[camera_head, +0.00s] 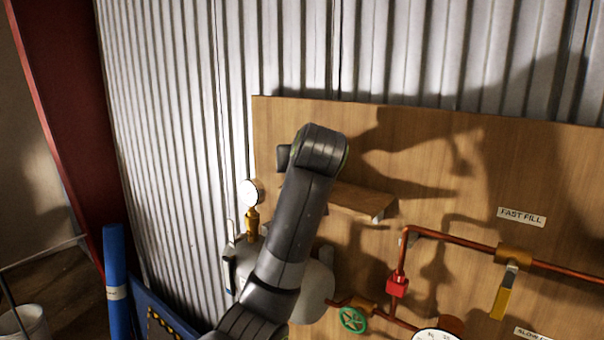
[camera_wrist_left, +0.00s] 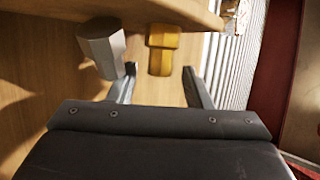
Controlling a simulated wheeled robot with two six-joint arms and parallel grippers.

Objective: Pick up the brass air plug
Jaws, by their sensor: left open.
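The brass air plug (camera_wrist_left: 163,48) shows as a yellow-brass stepped piece at the edge of a wooden shelf (camera_wrist_left: 60,6) in the left wrist view. That view looks turned over, so the plug seems to stand on the shelf. My left gripper (camera_wrist_left: 160,72) is open and empty, with one finger on each side of the plug's line. I cannot tell how far the fingertips are from it. A pale grey faceted piece (camera_wrist_left: 102,48) is beside the plug, close to one finger. In the head view my arm hides the plug and gripper. My right gripper is not in view.
The small shelf (camera_head: 350,199) is fixed to a plywood board (camera_head: 430,125). Below are a grey tank (camera_head: 316,290) with a gauge (camera_head: 251,192), copper pipes (camera_head: 455,240) and a green handwheel (camera_head: 353,320). The board above the shelf is clear.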

